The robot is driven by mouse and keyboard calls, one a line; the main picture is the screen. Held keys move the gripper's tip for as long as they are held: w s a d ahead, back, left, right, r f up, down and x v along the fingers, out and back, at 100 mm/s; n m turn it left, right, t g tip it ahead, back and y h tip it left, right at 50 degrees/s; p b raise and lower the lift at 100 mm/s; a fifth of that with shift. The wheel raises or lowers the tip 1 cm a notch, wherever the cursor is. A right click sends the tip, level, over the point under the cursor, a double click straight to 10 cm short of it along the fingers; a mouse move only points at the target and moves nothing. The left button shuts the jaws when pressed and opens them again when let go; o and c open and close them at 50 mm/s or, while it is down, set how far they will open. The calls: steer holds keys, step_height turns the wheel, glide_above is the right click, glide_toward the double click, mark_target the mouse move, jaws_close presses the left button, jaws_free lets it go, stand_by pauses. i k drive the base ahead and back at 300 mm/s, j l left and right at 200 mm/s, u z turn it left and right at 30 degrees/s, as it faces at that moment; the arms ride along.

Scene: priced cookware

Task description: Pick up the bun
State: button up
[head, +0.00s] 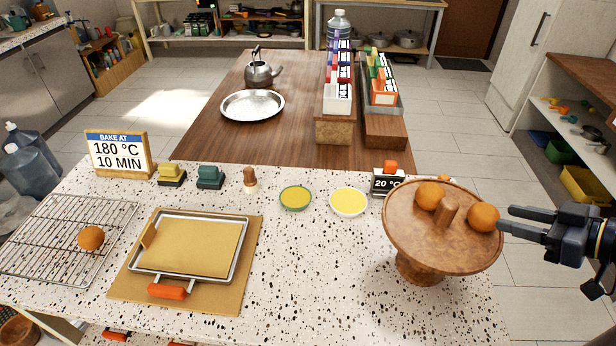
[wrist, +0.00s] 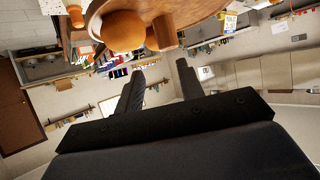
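Two round orange-brown buns sit on a round wooden pedestal stand (head: 420,245): one bun (head: 429,195) left of its central knob (head: 446,212), the other bun (head: 484,217) at its right edge. A third bun (head: 91,237) lies on a wire cooling rack (head: 45,250) at the far left. My gripper (head: 506,219) is open and empty, its fingertips just right of the right-edge bun. In the wrist view my gripper (wrist: 160,72) shows spread fingers; a bun (wrist: 122,31) is beyond the tips, up and left, not between them. I cannot tell whether a fingertip touches it.
A tray (head: 188,245) with orange handles lies on a board left of the stand. Two small bowls (head: 349,201) are near the middle. Open floor (head: 540,290) lies right of the counter.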

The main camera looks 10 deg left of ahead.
mark_target(91, 237)
steer(key=u, duration=2.3)
steer(key=i+j+z, duration=0.1)
steer(key=i+j, duration=0.25)
steer(key=i+j+z, duration=0.1)
steer(key=i+j, duration=0.3)
steer(key=j, duration=0.15)
steer(key=i+j, duration=0.3)
steer(key=j, duration=0.2)
steer(key=i+z, duration=0.05)
